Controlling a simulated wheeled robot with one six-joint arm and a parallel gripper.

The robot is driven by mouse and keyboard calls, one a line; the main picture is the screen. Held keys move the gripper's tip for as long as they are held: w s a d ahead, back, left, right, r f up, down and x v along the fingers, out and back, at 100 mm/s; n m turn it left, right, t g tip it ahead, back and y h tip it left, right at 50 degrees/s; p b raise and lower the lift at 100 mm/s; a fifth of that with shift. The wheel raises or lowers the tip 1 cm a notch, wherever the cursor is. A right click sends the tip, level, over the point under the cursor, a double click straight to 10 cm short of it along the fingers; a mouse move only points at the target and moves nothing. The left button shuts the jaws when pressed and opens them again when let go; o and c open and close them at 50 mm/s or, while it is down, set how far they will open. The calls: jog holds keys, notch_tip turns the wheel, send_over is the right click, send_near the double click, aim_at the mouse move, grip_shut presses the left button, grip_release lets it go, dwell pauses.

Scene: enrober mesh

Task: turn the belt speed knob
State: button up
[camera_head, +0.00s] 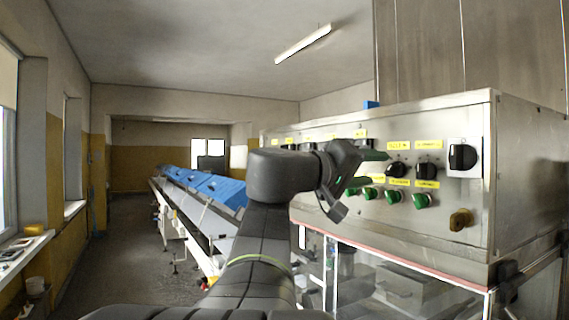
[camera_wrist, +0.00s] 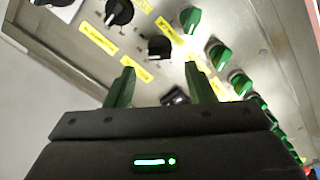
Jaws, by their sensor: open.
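The steel control panel (camera_head: 440,140) carries black knobs, green knobs and yellow labels too small to read, so I cannot tell which knob is the belt speed knob. Two black knobs, one left (camera_head: 396,170) and one right (camera_head: 427,171), sit right of my gripper (camera_head: 378,169). A larger black knob (camera_head: 462,157) is on a white plate. My gripper is open and empty, its green fingers pointing at the panel. In the wrist view, a black knob (camera_wrist: 159,48) appears beyond the fingertips, and another (camera_wrist: 175,97) shows between the fingers. I see no clear contact.
Green knobs (camera_head: 421,200) line the row below, and a brass-coloured knob (camera_head: 460,220) is at the lower right. Glazed panels are under the control panel. A long conveyor with blue covers (camera_head: 215,188) runs back on the left. The floor (camera_head: 125,240) further left is clear.

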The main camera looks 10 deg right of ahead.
aim_at(387, 169)
jog(key=shift+p+x, duration=0.6)
jog(key=shift+x, duration=1.8)
jog(key=shift+c, duration=0.2)
jog(key=c, duration=0.8)
jog(key=shift+c, duration=0.2)
